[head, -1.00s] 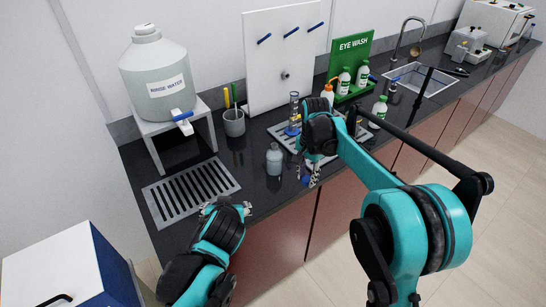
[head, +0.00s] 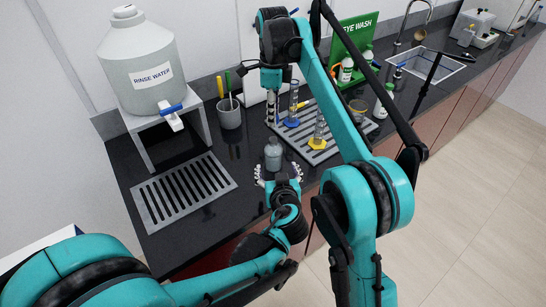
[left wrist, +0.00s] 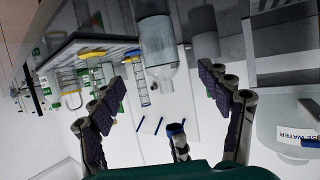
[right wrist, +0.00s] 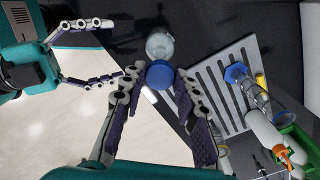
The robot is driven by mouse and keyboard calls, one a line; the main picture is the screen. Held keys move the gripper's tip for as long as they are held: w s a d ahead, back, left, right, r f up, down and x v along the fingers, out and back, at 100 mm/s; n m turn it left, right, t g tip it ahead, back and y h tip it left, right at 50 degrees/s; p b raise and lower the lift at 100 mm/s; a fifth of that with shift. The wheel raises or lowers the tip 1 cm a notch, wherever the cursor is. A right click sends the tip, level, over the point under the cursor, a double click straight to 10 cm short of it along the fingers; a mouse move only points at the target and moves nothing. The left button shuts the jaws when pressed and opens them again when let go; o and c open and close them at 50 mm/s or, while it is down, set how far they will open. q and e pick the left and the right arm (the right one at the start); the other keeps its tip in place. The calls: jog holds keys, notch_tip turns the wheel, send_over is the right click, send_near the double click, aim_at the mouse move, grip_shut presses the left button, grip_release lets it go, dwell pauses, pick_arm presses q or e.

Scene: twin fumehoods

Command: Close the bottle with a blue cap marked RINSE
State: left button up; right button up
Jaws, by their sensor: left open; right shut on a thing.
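The grey translucent bottle (head: 273,155) stands upright on the dark counter, left of the grey rack. My left gripper (head: 278,177) is open at counter height, its fingers on either side of the bottle. The left wrist view shows the bottle (left wrist: 157,45) upside down between the spread fingers (left wrist: 165,105), with clear gaps. My right gripper (head: 272,112) is above the bottle, pointing down. In the right wrist view its fingers (right wrist: 160,88) are shut on a blue cap (right wrist: 160,74); the bottle (right wrist: 159,45) appears beyond it, apart. No RINSE marking is readable on either.
The rinse water tank (head: 143,62) stands on a stand at the left, behind a slotted drain (head: 183,190). A cup with pens (head: 229,115) is behind the bottle. The rack (head: 330,150) with cylinders (head: 319,127) is to the right. The counter's front edge is close.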

pick_arm(q)
jog(key=x, duration=1.1)
jog(key=shift+w+f, duration=0.1)
jog(key=shift+w, duration=0.2)
jog(key=c, duration=1.8)
grip_shut()
pick_arm(e)
send_over(273, 139)
jog(key=shift+f, duration=2.5)
